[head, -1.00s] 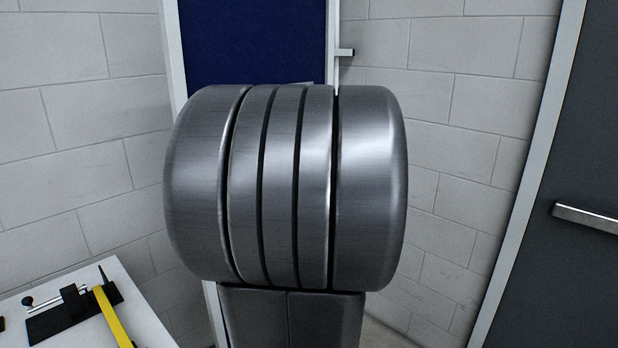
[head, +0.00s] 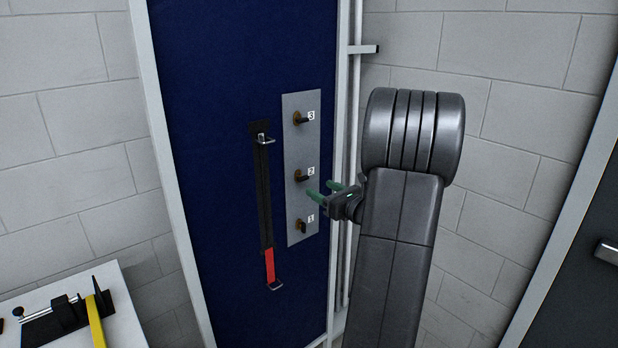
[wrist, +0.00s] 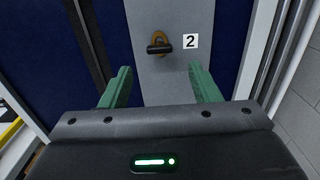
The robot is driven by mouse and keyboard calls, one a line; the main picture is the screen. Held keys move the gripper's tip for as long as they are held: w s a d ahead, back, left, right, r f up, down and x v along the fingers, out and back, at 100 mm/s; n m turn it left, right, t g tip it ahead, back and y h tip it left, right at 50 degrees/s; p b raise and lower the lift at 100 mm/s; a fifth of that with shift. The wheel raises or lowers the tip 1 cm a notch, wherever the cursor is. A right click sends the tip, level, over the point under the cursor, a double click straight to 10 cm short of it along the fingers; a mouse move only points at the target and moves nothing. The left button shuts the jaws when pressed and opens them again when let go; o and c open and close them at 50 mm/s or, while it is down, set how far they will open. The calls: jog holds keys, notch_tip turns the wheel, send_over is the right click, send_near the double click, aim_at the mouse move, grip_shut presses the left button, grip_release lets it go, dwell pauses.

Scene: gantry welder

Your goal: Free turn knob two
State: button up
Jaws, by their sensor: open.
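Knob two (head: 300,176) is a small dark knob on a brass-coloured base, beside a white label "2" on a grey vertical plate (head: 295,222). Its dark bar looks about horizontal in the wrist view (wrist: 158,49). Knob three (head: 299,118) is above it and knob one (head: 302,226) below. My gripper (head: 322,190), with green fingers, is open and empty just below and right of knob two. In the wrist view my gripper (wrist: 162,86) has its fingers apart, with knob two beyond and above the gap, not touching.
The plate is on a blue panel (head: 215,60) with a white frame. A black and red strap-like bar (head: 265,200) hangs left of the plate. White pipes (head: 350,150) run to its right. A white table (head: 125,315) with a black and yellow tool stands lower left.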

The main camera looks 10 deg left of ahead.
aim_at(305, 180)
jog(key=p+x, duration=0.1)
jog(key=x, duration=0.6)
jog(key=shift+w+a+p, duration=0.1)
jog(key=shift+a+p, duration=0.1)
jog(key=shift+p, duration=0.1)
jog(key=c, duration=1)
